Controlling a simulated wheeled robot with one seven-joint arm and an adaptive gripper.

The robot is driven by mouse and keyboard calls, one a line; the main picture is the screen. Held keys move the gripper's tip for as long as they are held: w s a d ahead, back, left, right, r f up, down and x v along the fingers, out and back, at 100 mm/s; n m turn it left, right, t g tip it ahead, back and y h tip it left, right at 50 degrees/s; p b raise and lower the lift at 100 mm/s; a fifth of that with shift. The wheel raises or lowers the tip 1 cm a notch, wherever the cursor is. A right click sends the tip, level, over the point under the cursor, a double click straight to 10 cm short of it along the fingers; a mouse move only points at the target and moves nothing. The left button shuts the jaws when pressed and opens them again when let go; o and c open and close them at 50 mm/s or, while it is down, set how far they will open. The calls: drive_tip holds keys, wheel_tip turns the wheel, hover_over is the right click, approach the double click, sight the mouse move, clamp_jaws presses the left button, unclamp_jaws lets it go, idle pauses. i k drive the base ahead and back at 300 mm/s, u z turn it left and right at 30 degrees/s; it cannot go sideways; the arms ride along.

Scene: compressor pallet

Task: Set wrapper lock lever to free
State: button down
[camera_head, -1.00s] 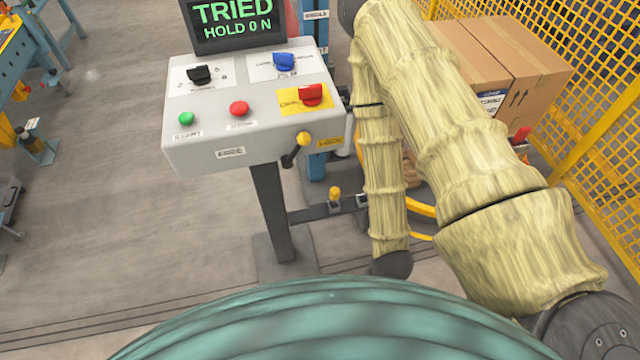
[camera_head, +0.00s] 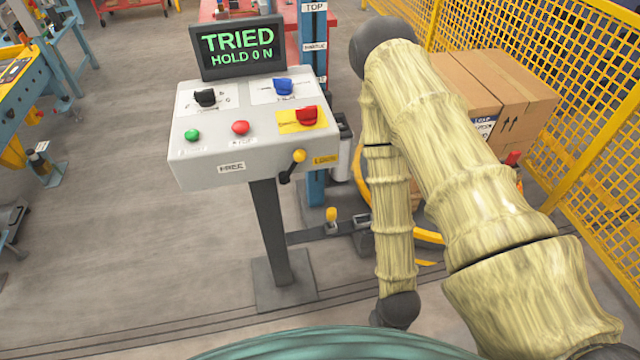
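A short dark lever with a yellow knob (camera_head: 299,156) sits on the front face of the grey control console (camera_head: 205,172). My arm, in a pale yellow cover, rises from the lower right, bends at the top and hangs down right of the console. My gripper is not in view.
The console screen (camera_head: 238,48) reads TRIED, HOLD 0 N. Black (camera_head: 205,97), blue (camera_head: 284,86) and red (camera_head: 307,115) knobs and two buttons are on top. Another yellow-knobbed handle (camera_head: 331,215) is low on a crossbar. Cardboard boxes (camera_head: 520,85) and yellow mesh fence (camera_head: 595,130) stand right.

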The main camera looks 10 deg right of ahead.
sight(299, 155)
drive_tip(key=k, duration=0.25)
drive_tip(key=u, duration=2.2)
drive_tip(key=k, duration=1.25)
drive_tip(key=z, duration=2.2)
drive_tip(key=i, duration=0.5)
drive_tip(key=u, duration=0.05)
